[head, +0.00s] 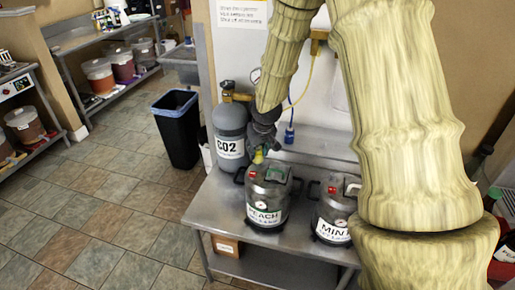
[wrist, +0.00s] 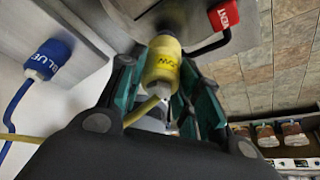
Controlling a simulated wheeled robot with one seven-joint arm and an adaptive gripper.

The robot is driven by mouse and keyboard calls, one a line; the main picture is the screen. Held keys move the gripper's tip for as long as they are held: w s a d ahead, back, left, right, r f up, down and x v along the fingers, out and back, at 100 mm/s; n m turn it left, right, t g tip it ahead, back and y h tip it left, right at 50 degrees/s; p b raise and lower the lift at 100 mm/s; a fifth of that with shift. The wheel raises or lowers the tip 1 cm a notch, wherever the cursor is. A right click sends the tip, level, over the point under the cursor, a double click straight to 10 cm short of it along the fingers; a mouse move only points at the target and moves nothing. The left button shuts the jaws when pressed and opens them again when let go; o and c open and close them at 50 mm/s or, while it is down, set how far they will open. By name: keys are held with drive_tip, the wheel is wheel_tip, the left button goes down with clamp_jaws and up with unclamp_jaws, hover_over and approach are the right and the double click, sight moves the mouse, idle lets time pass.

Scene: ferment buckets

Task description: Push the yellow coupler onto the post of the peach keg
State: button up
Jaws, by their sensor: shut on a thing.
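The yellow coupler (wrist: 163,62) sits between the teal fingers of my gripper (wrist: 157,66), which is shut on it. In the head view the coupler (head: 258,157) is a small yellow spot under my gripper (head: 262,147), over the top of the peach keg (head: 267,213). This grey keg has a PEACH label and stands on the metal table. In the wrist view the coupler's far end is at the keg's lid (wrist: 118,10), by a post mostly hidden behind it. I cannot tell whether it is seated on the post. A yellow hose trails from the coupler.
A red VENT tag (wrist: 223,14) is close beside the coupler. A blue coupler (wrist: 48,60) with a blue hose hangs at the wall. The mint keg (head: 332,231) stands right of the peach keg, the CO2 cylinder (head: 229,132) behind left. The metal table (head: 205,207) has bare room at left.

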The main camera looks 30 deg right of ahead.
drive_tip(key=shift+f, duration=1.15)
idle(2.8)
drive_tip(key=o, duration=1.3)
drive_tip(key=shift+o, duration=0.5)
drive_tip(key=o, duration=0.6)
drive_tip(key=shift+c, duration=0.2)
drive_tip(key=shift+r, duration=0.1)
drive_tip(key=shift+r+p, duration=3.1)
drive_tip(key=shift+r, duration=0.55)
